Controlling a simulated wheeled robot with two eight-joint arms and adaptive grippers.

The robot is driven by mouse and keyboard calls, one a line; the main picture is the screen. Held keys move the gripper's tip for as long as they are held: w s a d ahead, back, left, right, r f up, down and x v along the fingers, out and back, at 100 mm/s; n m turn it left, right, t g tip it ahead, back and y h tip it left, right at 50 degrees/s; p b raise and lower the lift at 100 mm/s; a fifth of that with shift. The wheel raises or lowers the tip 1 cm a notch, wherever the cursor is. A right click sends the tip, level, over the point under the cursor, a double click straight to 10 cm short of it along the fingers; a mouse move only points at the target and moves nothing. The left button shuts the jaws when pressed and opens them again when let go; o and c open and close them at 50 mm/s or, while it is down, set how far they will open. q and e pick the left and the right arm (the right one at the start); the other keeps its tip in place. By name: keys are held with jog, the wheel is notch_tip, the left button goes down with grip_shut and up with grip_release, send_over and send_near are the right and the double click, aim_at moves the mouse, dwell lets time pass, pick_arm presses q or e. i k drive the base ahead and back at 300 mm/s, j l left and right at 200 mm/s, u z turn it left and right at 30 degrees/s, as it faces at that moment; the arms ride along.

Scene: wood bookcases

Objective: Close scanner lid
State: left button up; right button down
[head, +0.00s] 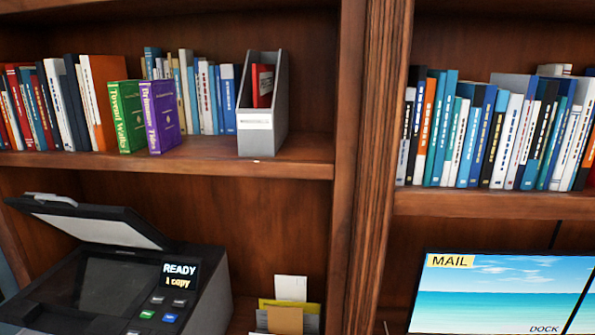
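A dark grey scanner (195,298) stands at the lower left of the head view, on a lower level of the left bookcase. Its lid (95,221) is raised and tilted up, with the pale underside showing. Below the lid, the dark scanning bed (105,285) is uncovered. A small display (180,275) on the scanner reads "READY 1 copy", with several buttons below it. The scanner's lower part is cut off by the frame. Neither of my grippers is in view.
A wooden shelf (200,160) with books and a grey magazine holder (262,137) runs above the scanner. A paper holder (287,315) stands to the scanner's right. A wooden post (380,170) separates this from a monitor (500,292) at the lower right.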

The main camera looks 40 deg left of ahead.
aim_at(120, 226)
jog(key=u, duration=2.65)
jog(key=i+j+u, duration=0.25)
jog(key=u, duration=0.15)
jog(key=i+j+u, duration=0.35)
jog(key=k+j, duration=0.05)
